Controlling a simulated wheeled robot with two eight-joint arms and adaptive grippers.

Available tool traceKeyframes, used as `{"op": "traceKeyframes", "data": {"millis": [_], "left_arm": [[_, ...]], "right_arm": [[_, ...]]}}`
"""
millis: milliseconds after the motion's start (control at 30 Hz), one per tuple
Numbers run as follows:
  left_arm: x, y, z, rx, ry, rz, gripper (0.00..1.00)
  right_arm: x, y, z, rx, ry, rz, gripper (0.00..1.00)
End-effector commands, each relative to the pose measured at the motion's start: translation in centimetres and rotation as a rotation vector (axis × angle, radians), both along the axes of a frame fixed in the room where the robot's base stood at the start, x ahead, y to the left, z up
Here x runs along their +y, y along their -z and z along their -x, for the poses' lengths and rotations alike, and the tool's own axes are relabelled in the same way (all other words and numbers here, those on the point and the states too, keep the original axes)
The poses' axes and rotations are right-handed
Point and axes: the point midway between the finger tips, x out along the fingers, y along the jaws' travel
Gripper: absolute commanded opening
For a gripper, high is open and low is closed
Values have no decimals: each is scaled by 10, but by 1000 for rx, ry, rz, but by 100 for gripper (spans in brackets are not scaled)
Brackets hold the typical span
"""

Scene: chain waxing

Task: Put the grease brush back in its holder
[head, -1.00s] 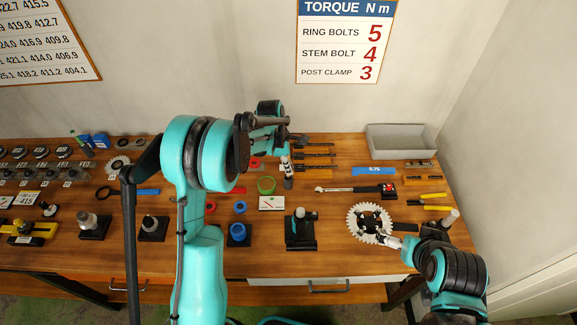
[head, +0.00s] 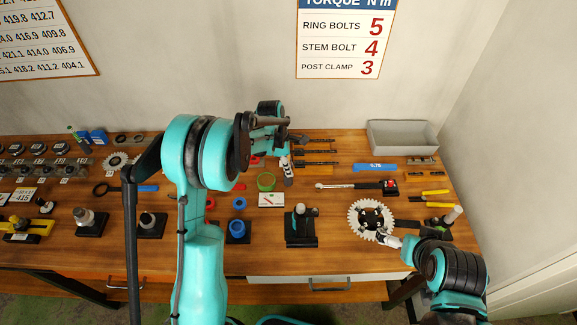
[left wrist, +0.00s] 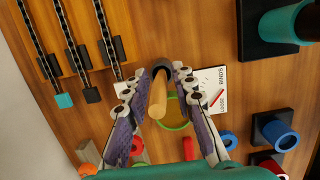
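My left gripper (head: 286,160) is over the back middle of the bench, pointing down. In the left wrist view its two fingers (left wrist: 162,82) close from both sides on the grease brush, whose wooden handle (left wrist: 157,98) points towards the camera, with a dark part at its far end. In the head view the dark end (head: 288,182) shows just below the fingertips. A black stand (head: 301,240) with a teal cup (left wrist: 284,26) may be the holder; I cannot be sure. My right gripper (head: 387,239) is by the chainring's edge; its fingers are too small to judge.
A white chainring (head: 356,218) lies at the right. A green ring (head: 266,182), a card (head: 271,200) and a blue cup (head: 238,227) are near the left gripper. Black tools (head: 318,152) lie behind it. A grey tray (head: 402,138) stands at the back right.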

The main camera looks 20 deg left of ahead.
Motion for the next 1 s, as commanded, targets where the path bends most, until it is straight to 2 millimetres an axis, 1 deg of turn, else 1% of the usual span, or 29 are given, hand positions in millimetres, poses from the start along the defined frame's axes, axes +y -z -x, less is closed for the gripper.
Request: {"op": "traceKeyframes", "data": {"millis": [267,400,467,567,700,800,900,1000], "left_arm": [[0,0,0,0,0,0,36],[2,-7,1,0,0,0,36],[3,-16,1,0,-1,0,36],[7,-35,3,0,-1,0,36],[14,-66,4,0,-1,0,36],[17,-86,5,0,-1,0,36],[20,-101,6,0,-1,0,36],[22,-111,6,0,-1,0,36]], "right_arm": [[0,0,0,0,0,0,100],[0,0,0,0,0,0,100],[0,0,0,0,0,0,100],[0,0,0,0,0,0,100],[0,0,0,0,0,0,100],[0,0,0,0,0,0,100],[0,0,0,0,0,0,100],[0,0,0,0,0,0,100]]}}
